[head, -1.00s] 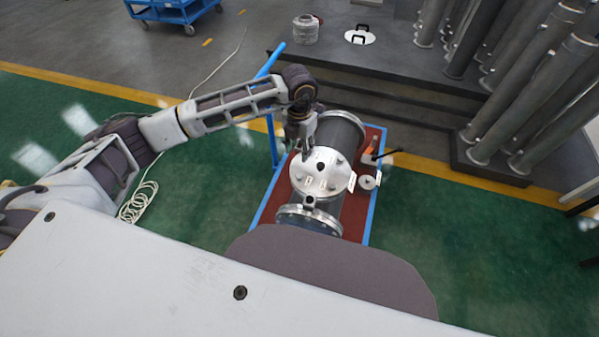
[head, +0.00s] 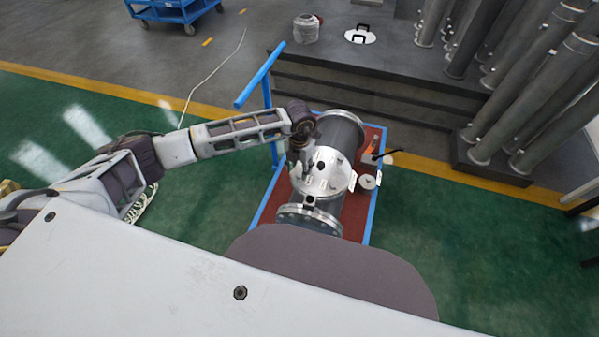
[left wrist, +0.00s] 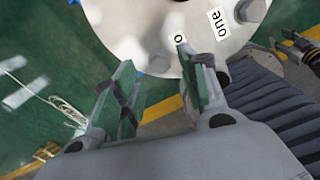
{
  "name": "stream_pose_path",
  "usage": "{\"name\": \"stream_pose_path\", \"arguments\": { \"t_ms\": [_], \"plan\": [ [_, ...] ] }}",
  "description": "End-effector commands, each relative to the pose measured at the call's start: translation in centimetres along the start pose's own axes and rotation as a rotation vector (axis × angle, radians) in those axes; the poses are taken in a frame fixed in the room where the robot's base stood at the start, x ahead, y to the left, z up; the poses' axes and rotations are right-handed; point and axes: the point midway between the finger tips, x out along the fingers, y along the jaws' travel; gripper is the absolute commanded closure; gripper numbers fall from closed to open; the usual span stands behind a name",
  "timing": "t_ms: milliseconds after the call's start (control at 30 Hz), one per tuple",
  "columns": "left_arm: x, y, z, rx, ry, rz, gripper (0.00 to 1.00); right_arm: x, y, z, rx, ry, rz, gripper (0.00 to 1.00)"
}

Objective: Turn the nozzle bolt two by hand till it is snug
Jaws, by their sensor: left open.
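The silver nozzle cover (head: 330,172) sits on top of the grey flanged shell (head: 341,132). Several small bolts stand on it, too small to tell apart in the head view. In the left wrist view the cover (left wrist: 135,25) fills the top, with a label reading "one" (left wrist: 218,22) next to a bolt head (left wrist: 250,9). A second label (left wrist: 180,39) shows only an "o"; my finger covers part of it. My left gripper (left wrist: 155,58) is open, its fingers apart at the cover's rim. In the head view it is at the cover's left side (head: 297,166). I cannot make out bolt two or any contact.
The shell lies on a red-topped stand (head: 268,208) with blue edges. A blue post with a bar (head: 262,78) rises at its left. Small parts and a dark-handled tool (head: 378,155) lie at its right. Grey pipes (head: 520,90) stand on the right.

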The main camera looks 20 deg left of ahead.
Motion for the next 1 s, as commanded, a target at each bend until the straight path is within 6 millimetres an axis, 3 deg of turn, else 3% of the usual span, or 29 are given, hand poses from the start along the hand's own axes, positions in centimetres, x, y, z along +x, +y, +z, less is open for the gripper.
{"name": "stream_pose_path", "arguments": {
  "t_ms": [300, 667, 1000],
  "plan": [
    [2.7, 0.0, 0.0, 0.0, 0.0, 0.0, 0.57, -0.1, -0.4, -0.4, 0.003, 0.007, -0.004, 0.6],
    [2.9, 0.0, 0.0, 0.0, 0.0, 0.0, 0.57, -0.1, -0.5, -0.3, 0.004, 0.006, -0.005, 0.6],
    [2.9, 0.0, 0.0, 0.0, 0.0, 0.0, 1.0, -0.1, -0.5, -0.2, 0.004, 0.004, -0.005, 0.6]
  ]
}}
